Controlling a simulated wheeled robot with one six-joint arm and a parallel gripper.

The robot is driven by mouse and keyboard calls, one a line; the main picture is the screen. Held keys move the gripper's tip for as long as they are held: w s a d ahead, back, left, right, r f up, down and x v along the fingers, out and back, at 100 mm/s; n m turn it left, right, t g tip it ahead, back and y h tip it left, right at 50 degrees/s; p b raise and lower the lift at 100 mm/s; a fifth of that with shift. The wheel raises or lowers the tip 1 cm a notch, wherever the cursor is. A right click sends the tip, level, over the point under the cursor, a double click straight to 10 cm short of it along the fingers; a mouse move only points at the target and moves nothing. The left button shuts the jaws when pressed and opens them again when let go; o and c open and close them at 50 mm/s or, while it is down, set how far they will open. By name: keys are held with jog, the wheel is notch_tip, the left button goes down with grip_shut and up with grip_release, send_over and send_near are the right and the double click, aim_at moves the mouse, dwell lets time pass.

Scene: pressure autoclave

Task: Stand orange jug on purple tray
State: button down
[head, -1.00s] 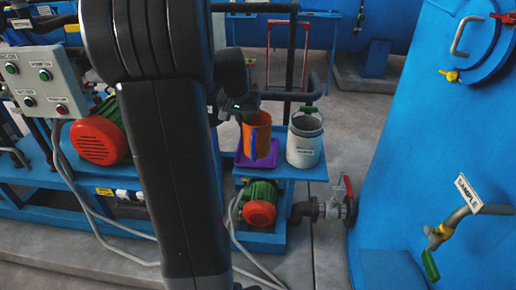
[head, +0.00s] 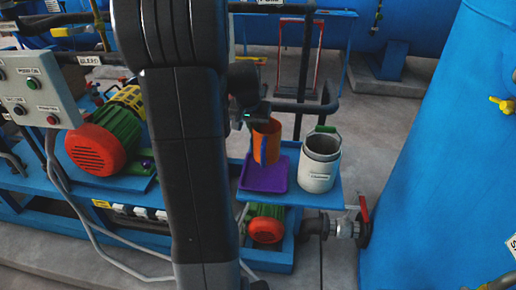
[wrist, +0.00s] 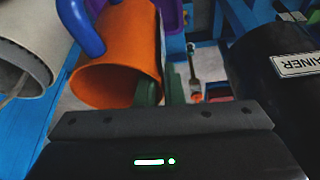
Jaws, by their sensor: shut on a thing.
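The orange jug (head: 266,145) is upright or nearly so in the head view, in front of the back part of the purple tray (head: 264,182). It looks raised above the tray, though the gap under it is hard to judge. My gripper (head: 257,113) is at the jug's upper edge and shut on it. In the wrist view the jug (wrist: 118,70) shows its open mouth and blue handle (wrist: 84,28), with my gripper's green fingers (wrist: 160,90) at its wall. A bit of the purple tray (wrist: 174,18) shows behind it.
A white container (head: 319,168) with a green handle stands right of the tray on the blue stand (head: 300,197). A red-handled valve (head: 350,225) and blue tank (head: 430,170) lie further right. Motors (head: 98,148) and a control panel (head: 30,90) are at left.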

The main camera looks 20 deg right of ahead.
aim_at(254, 140)
jog(key=shift+f, duration=2.95)
jog(key=shift+f, duration=0.2)
jog(key=c, duration=1.5)
grip_release()
jog(key=shift+c, duration=0.2)
jog(key=shift+r, duration=0.1)
jog(key=shift+r, duration=0.4)
jog(key=v, duration=1.1)
jog(key=shift+s+r, duration=0.15)
jog(key=shift+s, duration=0.05)
jog(key=shift+a, duration=0.1)
